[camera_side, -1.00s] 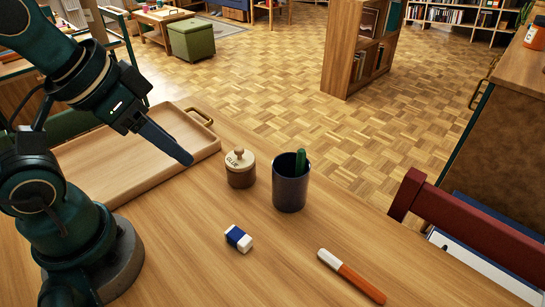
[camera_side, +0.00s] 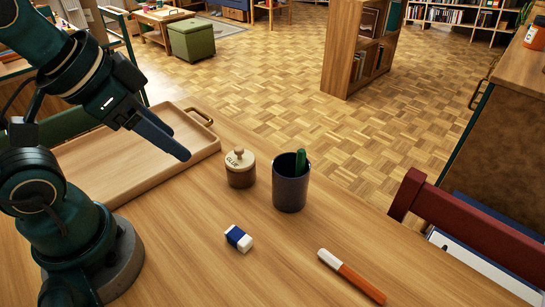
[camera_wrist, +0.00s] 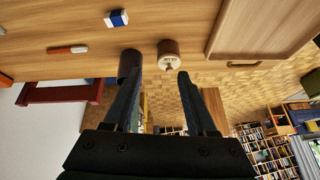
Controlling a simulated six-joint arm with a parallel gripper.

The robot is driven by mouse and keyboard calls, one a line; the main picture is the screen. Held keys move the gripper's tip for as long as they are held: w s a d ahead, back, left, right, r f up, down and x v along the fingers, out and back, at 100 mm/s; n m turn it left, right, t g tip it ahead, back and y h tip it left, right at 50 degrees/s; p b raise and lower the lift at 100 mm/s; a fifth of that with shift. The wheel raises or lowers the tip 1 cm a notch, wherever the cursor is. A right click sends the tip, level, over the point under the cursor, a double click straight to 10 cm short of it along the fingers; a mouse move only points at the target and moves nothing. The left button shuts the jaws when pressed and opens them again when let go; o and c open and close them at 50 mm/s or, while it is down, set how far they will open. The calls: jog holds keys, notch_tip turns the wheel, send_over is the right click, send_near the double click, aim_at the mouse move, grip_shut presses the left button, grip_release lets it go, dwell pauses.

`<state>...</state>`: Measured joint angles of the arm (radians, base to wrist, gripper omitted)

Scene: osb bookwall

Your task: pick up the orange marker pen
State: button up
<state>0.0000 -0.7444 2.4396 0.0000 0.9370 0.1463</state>
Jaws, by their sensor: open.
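The orange marker pen (camera_side: 352,277) lies on the table near its front right edge, with a white end toward the eraser. In the wrist view the marker (camera_wrist: 68,50) lies at the upper left, clear of the fingers. My gripper (camera_side: 182,150) is open and empty, held above the wooden tray and to the left of the glue pot, well apart from the marker. In the wrist view my gripper (camera_wrist: 158,78) shows two spread dark fingers with nothing held between them.
A blue-and-white eraser (camera_side: 238,238) lies left of the marker. A dark cup (camera_side: 290,190) holding a green pen (camera_side: 300,161) and a lidded glue pot (camera_side: 240,169) stand behind. A wooden tray (camera_side: 95,190) lies at left. A red chair back (camera_side: 470,228) stands beyond the right table edge.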

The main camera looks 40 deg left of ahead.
jog(key=w+d+r+m, duration=0.3)
jog(key=w+r+m, duration=0.1)
jog(key=w+m, duration=0.15)
jog(key=m+g, duration=0.6)
jog(key=m, duration=0.5)
send_over(328, 254)
notch_tip(328, 254, down, 16)
jog(key=shift+a+r, duration=0.1)
jog(key=shift+r, duration=0.05)
jog(key=shift+s+f, duration=0.1)
jog(key=shift+f, duration=2.4)
grip_shut()
